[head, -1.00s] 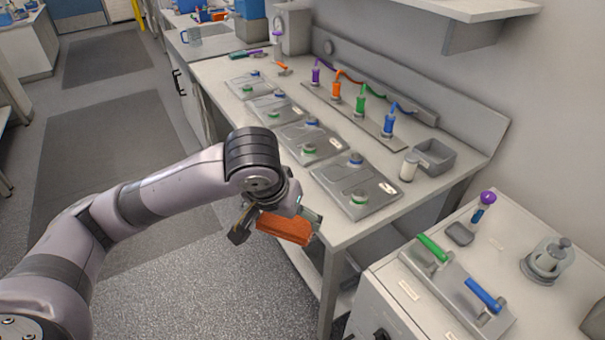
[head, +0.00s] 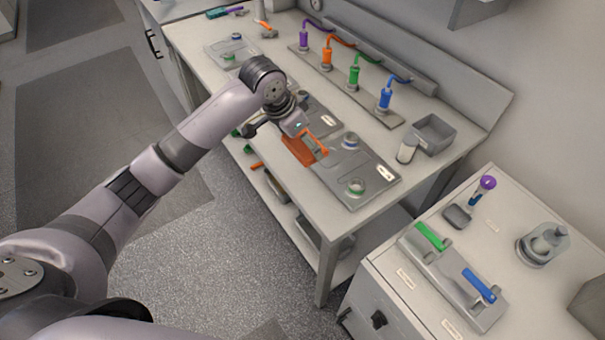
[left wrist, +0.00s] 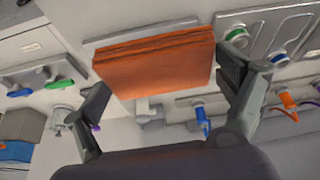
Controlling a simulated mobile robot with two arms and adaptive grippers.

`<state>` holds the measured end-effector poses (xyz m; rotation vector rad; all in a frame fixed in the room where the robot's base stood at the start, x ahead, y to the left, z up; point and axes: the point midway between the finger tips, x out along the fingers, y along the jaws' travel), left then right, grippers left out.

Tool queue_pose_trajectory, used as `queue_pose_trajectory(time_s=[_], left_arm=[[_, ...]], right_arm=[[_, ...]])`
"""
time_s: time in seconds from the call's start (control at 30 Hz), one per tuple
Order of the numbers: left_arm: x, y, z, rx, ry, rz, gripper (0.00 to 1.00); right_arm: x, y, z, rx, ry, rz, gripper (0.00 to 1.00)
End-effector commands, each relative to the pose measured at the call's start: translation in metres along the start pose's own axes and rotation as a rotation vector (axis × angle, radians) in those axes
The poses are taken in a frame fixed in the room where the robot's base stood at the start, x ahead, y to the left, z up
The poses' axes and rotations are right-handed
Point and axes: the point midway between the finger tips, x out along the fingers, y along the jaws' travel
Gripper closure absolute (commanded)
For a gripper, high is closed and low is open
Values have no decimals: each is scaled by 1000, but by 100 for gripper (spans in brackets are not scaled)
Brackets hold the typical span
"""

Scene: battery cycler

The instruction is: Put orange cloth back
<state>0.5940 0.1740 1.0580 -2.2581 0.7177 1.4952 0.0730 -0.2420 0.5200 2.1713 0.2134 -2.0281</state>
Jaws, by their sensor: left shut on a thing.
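The orange cloth (head: 303,149) is a folded, layered pad. My left gripper (head: 298,138) is shut on it and holds it over the front edge of the bench (head: 400,205), beside the grey plates; its height above them is hard to judge. In the left wrist view the cloth (left wrist: 155,62) lies between the two fingers and hides part of the bench behind it. The arm covers part of the plates in the head view. My right gripper is not in view.
Grey plates with green and blue knobs (head: 355,188) line the bench front. Purple, orange, green and blue plugs (head: 385,98) stand behind, with a white jar (head: 407,150) and an empty grey bin (head: 433,132) at right. A side cabinet (head: 395,300) carries green and blue handles.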

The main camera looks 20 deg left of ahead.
Motion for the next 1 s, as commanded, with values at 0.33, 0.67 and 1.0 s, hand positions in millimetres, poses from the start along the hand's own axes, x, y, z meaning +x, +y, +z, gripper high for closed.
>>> queue_pose_trajectory(time_s=[0.33, 0.67, 1.0], left_arm=[[77, 1, 33, -3, -3, 1, 53], [111, 1, 48, -3, -2, 1, 53], [131, 1, 55, 0, 1, -1, 53]], right_arm=[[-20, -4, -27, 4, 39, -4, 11], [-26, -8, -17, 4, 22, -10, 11], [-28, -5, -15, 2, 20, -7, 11]])
